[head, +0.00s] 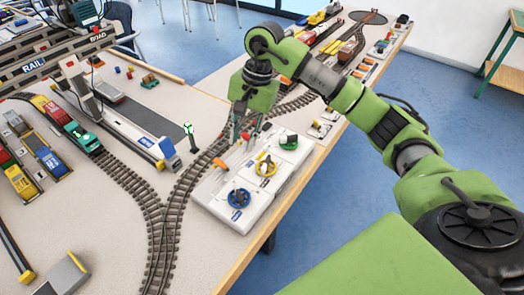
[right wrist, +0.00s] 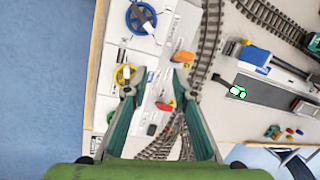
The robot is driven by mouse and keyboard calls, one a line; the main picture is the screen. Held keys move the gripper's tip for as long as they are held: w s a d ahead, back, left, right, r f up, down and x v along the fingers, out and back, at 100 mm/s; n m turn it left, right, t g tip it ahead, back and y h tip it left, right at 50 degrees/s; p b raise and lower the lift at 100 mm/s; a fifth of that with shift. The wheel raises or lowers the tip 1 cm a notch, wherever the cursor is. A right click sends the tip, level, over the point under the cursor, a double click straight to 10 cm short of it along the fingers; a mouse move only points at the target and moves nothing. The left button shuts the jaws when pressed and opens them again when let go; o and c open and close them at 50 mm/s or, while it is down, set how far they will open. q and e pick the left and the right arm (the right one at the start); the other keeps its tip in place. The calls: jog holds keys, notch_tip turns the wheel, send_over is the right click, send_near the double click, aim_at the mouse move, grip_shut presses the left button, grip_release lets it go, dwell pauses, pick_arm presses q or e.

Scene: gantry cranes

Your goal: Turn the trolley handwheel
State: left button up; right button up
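A white control panel (head: 222,203) near the table's right edge carries a blue handwheel (head: 239,198), a yellow handwheel (head: 266,167) and a green one (head: 289,141). Their labels are too small to read, so I cannot tell which is the trolley handwheel. My right gripper (head: 243,138) hangs over the far left part of the panel, its fingers apart and empty. In the right wrist view, the yellow handwheel (right wrist: 125,76) lies by the left fingertip and the blue handwheel (right wrist: 140,19) lies further ahead. My left gripper is not in view.
Small orange (right wrist: 183,57) and red (right wrist: 164,106) levers stand on the panel near the fingers. Track (head: 180,205) runs left of the panel. A green signal post (head: 190,135) stands beyond it. Train models (head: 70,125) and a crane fill the left side.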

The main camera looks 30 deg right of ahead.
aim_at(267, 159)
jog(key=d+r+h, duration=0.2)
jog(key=d+h, duration=0.1)
jog(key=d, duration=0.4)
jog(key=shift+g, duration=0.3)
jog(key=f, duration=0.4)
jog(key=f+p, duration=0.1)
jog(key=f, duration=0.4)
jog(key=f+p, duration=0.1)
jog(key=f, duration=0.3)
jog(key=shift+s+d+f, duration=0.1)
jog(key=shift+s+f, duration=0.15)
pick_arm(q)
jog(key=shift+w+r, duration=0.15)
jog(key=shift+r, duration=0.4)
jog(key=shift+w+r, duration=0.15)
jog(key=shift+r, duration=0.35)
pick_arm(e)
grip_shut()
